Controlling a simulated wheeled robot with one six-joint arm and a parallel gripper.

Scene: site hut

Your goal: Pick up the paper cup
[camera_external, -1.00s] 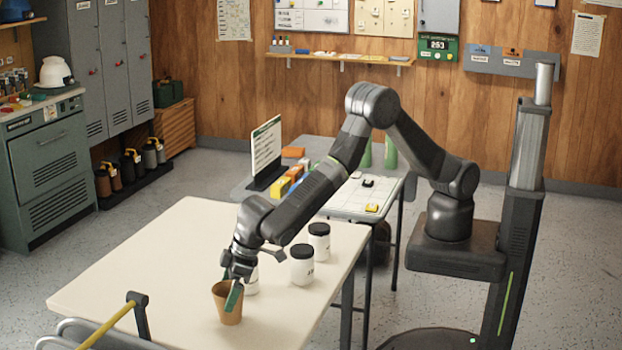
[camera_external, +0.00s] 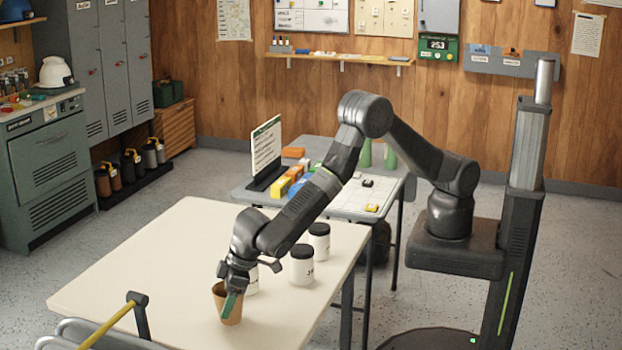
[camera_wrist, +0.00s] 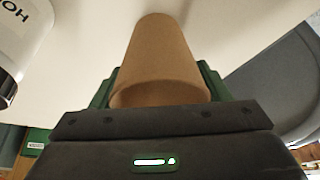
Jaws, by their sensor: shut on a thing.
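The paper cup (camera_external: 220,294) is plain brown and stands upright on the cream table (camera_external: 150,270), near its front edge. My gripper (camera_external: 231,300) has come down over the cup from above, with a green finger showing against the cup's side. In the wrist view the cup (camera_wrist: 158,58) sits between the two green fingers of my gripper (camera_wrist: 160,88), which are shut on it. The cup's base appears to be on the table; I cannot see any gap under it.
White jars with black lids (camera_external: 302,265) stand just right of and behind the cup; one is partly hidden by my gripper. A jar (camera_wrist: 20,35) is close at the left in the wrist view. The table's left half is clear.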

